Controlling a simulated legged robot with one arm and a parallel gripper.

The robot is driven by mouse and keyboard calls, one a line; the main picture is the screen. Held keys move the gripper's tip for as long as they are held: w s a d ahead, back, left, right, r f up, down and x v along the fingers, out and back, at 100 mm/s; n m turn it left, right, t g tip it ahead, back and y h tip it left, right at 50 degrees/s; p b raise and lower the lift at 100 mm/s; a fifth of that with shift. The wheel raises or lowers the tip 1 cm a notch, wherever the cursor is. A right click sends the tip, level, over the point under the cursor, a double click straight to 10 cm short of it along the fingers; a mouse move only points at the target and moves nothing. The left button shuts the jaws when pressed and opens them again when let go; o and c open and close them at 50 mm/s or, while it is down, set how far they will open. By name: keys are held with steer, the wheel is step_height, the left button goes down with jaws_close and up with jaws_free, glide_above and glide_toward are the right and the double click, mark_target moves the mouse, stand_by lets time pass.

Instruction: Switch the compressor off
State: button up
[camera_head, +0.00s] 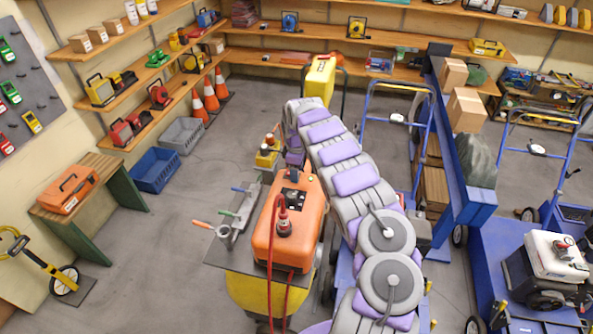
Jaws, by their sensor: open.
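An orange machine, seemingly the compressor (288,222), stands upright on a yellow base in the middle. Its top has a dark panel (292,198) with small pale parts; a small green spot shows near its far right corner. I cannot make out the switch or its position. I cannot make out my gripper; the arm's end is hidden there.
A grey side tray (224,258) with tools adjoins the compressor's left. A yellow and orange item (267,158) is behind it. Blue trolleys (455,150) crowd the right. An orange case (68,188) sits on a bench at left. Grey floor is clear between.

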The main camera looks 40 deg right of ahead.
steer(key=shift+d, duration=0.1)
jaws_close()
steer(key=shift+w+a+r+g+h+b, duration=0.1)
steer(key=shift+w+a+g+h+b, duration=0.15)
steer(key=shift+g+h+b, duration=0.15)
steer(key=shift+w+a+r+g+h, duration=0.1)
steer(key=shift+w+r+g+h, duration=0.1)
steer(key=shift+g+h, duration=0.4)
stand_by(0.3)
steer(key=shift+c, duration=0.8)
jaws_free()
steer(key=shift+o, duration=0.8)
steer(key=shift+s+g, duration=0.1)
steer(key=shift+g, duration=0.2)
